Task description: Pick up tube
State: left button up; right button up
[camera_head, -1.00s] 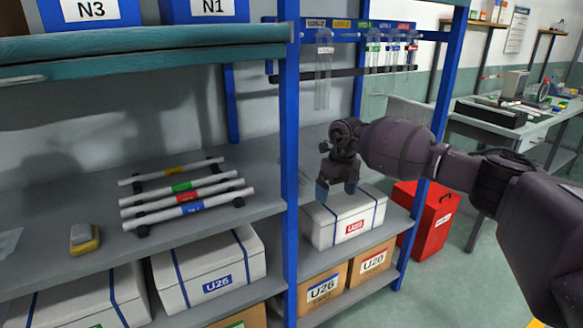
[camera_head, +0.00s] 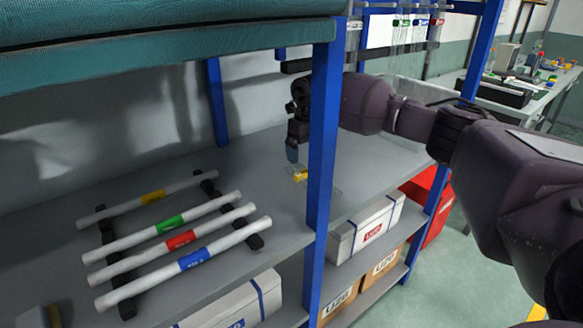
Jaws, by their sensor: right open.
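Several white tubes with coloured bands lie side by side on a black rack (camera_head: 122,285) on the left shelf: yellow (camera_head: 153,196), green (camera_head: 170,222), red (camera_head: 181,239) and blue (camera_head: 194,260). A small yellow-banded item (camera_head: 300,176), seemingly a clear tube, lies on the shelf beside the blue post; the post hides part of it. My right gripper (camera_head: 292,156) is open and empty, pointing down just above the yellow band, and seems apart from it. The post partly hides my right wrist. Clear tubes (camera_head: 410,32) hang at the back. My left gripper is not in view.
The blue post (camera_head: 323,140) stands in front of my right forearm. A teal-edged shelf (camera_head: 170,62) hangs overhead. White boxes (camera_head: 366,228) sit below, with a red bin (camera_head: 428,195) at right. The shelf between rack and post is clear.

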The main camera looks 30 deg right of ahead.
aim_at(305, 173)
jog(key=shift+w, duration=0.3)
jog(key=shift+w+f, duration=0.1)
notch_tip(305, 173, down, 2)
jog(key=f+b, duration=0.1)
jog(key=f, duration=0.4)
jog(key=shift+s+f, duration=0.1)
jog(key=shift+s, duration=0.1)
jog(key=shift+c, duration=0.4)
jog(key=c, duration=0.9)
